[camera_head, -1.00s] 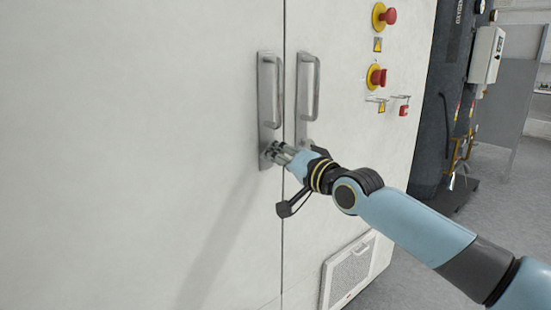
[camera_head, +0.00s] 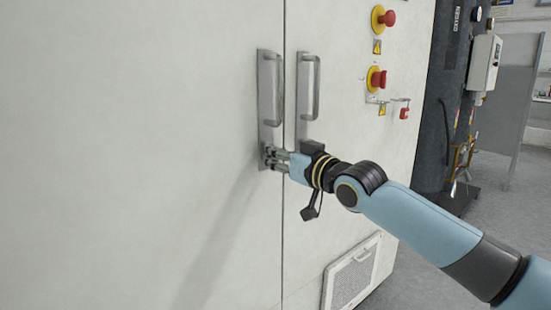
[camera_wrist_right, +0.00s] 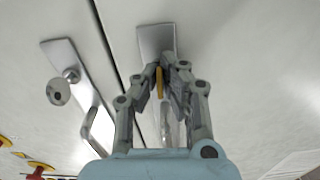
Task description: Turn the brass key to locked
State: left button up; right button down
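The brass key (camera_wrist_right: 160,83) shows in the right wrist view as a narrow yellow strip between the fingers of my right gripper (camera_wrist_right: 164,70). The fingers are closed in around it, close to the door plate (camera_wrist_right: 155,38). In the head view, the right gripper (camera_head: 268,156) is at the bottom of the left door's handle plate (camera_head: 265,70), and its fingers hide the key and lock. The angle of the key in its lock cannot be read clearly. My left gripper is not in view.
The right door's handle (camera_head: 312,88) is just right of the door seam. Red emergency buttons (camera_head: 378,79) are on the panel further right. A vent grille (camera_head: 352,275) is low down. The left door face is bare.

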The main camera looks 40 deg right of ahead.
jog(key=shift+f+n, duration=0.1)
jog(key=shift+n, duration=0.4)
jog(key=c, duration=2)
grip_release()
jog(key=o, duration=0.5)
jog(key=s, duration=1.2)
jog(key=shift+d, duration=0.45)
